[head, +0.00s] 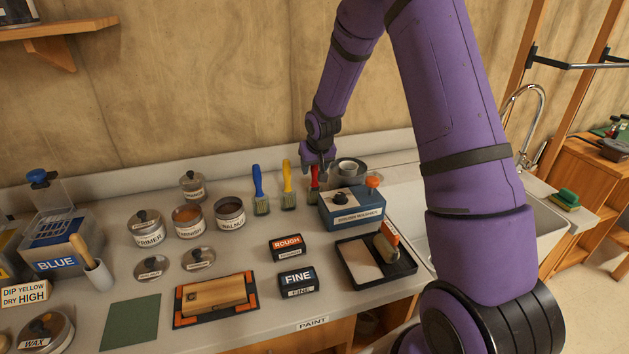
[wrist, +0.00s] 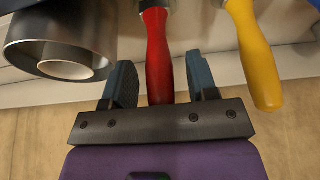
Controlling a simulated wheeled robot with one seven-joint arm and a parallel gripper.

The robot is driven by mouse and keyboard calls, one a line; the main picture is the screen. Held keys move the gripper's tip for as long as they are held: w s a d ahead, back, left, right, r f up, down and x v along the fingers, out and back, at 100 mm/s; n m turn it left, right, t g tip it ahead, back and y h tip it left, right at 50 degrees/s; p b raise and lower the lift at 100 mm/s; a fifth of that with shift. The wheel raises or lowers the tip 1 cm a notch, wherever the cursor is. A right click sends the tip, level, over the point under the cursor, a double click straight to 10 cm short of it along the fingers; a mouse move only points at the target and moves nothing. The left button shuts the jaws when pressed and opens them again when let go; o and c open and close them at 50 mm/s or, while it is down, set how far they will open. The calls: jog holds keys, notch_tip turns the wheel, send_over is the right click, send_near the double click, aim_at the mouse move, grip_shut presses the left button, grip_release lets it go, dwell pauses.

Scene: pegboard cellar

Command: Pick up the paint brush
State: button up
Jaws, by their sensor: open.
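Three paint brushes with bristles down stand in a row at the back of the counter: one blue-handled (head: 258,187), one yellow-handled (head: 288,182) and one red-handled (head: 314,184). My gripper (head: 318,160) is at the top of the red-handled brush, which it partly hides. In the wrist view the red handle (wrist: 158,55) shows between the two open fingers of my gripper (wrist: 161,82), with a gap on each side. The yellow handle (wrist: 252,50) is outside the fingers, to the right. The jaws are not closed on anything.
A blue brush washer box (head: 352,208) stands in front of the red brush, with a metal ring-shaped container (head: 347,167) close behind it. That metal container (wrist: 60,40) is left of the fingers in the wrist view. Several paint tins (head: 188,221) stand farther left.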

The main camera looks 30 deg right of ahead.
grip_shut()
notch_tip(320, 180, up, 10)
jog(key=shift+r, duration=0.1)
dwell(0.5)
jog(key=c, duration=0.7)
grip_release()
grip_shut()
